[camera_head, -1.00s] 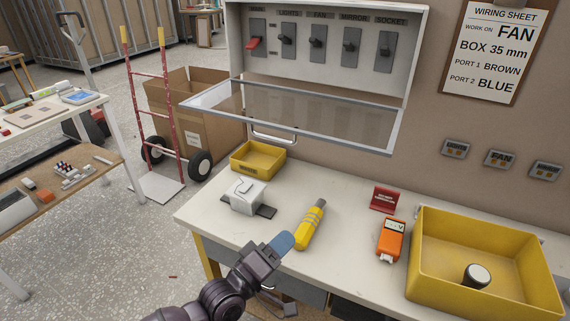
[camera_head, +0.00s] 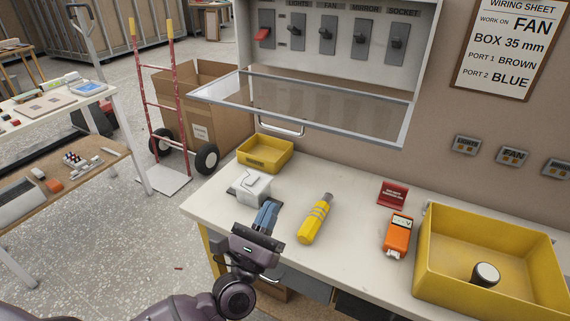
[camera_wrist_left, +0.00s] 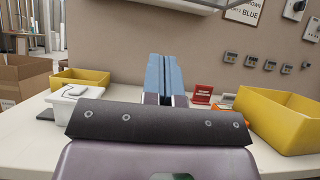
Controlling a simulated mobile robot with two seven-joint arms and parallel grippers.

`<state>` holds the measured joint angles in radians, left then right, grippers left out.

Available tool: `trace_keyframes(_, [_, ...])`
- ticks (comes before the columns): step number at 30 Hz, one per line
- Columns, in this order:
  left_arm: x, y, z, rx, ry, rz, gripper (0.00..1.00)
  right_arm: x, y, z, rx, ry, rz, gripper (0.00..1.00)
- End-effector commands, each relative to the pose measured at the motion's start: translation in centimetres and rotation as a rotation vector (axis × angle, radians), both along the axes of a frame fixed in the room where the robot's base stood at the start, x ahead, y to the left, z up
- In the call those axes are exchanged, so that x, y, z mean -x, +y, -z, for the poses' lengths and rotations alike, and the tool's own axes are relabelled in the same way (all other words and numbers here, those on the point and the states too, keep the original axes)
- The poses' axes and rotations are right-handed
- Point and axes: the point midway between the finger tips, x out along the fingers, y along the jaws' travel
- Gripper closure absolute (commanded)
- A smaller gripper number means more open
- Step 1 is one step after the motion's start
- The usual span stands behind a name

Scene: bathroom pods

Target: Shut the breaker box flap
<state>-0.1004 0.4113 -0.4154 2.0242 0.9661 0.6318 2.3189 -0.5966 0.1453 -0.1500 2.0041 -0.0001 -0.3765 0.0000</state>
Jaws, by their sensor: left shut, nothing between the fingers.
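The breaker box (camera_head: 340,65) is on the wall, with a row of switches inside; the leftmost has a red lever, tilted down. Its clear flap (camera_head: 310,106) with a grey frame is open, hinged at the lower edge and sticking out over the workbench. A handle (camera_head: 278,129) hangs beneath the flap's front edge. My left gripper (camera_head: 265,216) is shut and empty, below the flap near the bench's front edge, apart from the flap. Its blue fingers also show together in the left wrist view (camera_wrist_left: 165,77). My right gripper is not in view.
On the workbench (camera_head: 350,253) are a small yellow bin (camera_head: 266,155), a white box (camera_head: 250,187), a yellow tool (camera_head: 315,219), an orange meter (camera_head: 398,236), a red sign (camera_head: 392,194) and a large yellow tray (camera_head: 440,283). A hand truck (camera_head: 155,95) stands on the floor left.

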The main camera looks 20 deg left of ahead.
Motion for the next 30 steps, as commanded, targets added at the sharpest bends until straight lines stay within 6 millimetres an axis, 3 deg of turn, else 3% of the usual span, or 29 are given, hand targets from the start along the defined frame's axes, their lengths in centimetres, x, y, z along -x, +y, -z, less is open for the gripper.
trace_keyframes(5, [-1.5, -0.1, -1.3, 0.003, -0.006, 0.0, 1.0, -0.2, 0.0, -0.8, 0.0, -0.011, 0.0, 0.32])
trace_keyframes(19, [-8.2, -0.5, -5.9, 0.0, -0.004, 0.001, 1.0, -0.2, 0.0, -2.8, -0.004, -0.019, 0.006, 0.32])
trace_keyframes(24, [-8.6, -0.5, -8.3, 0.0, -0.004, 0.0, 1.0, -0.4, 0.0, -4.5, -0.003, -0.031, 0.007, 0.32])
trace_keyframes(30, [-8.9, -0.5, -9.4, -0.001, -0.001, 0.0, 1.0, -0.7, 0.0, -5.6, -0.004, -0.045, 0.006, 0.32])
